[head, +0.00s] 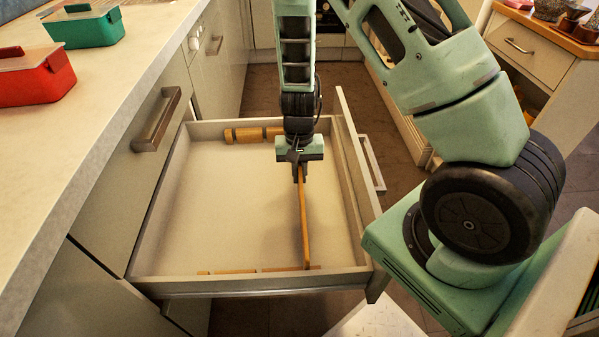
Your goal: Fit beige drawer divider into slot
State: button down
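The beige drawer divider (304,222) is a thin, tan-orange board standing on edge inside the open drawer (210,205). It runs from my gripper toward the drawer's near wall. My gripper (299,174) points down and is shut on the divider's far upper part. Slotted wooden strips lie along the drawer's far wall (245,135) and near wall (235,271), with gaps in them. The divider's near end is by the right part of the near strip; whether it is in a gap cannot be told. Its far end is hidden behind my gripper.
The drawer floor left of the divider is bare. A worktop (110,110) on the left bears a red box (35,80) and a green box (85,25). Another cabinet (530,50) stands at the right. The drawer walls rise close around my gripper.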

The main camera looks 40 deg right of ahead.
jog(key=shift+f, duration=0.3)
jog(key=c, duration=1.5)
grip_release()
jog(key=shift+c, duration=0.2)
jog(key=shift+r, duration=0.15)
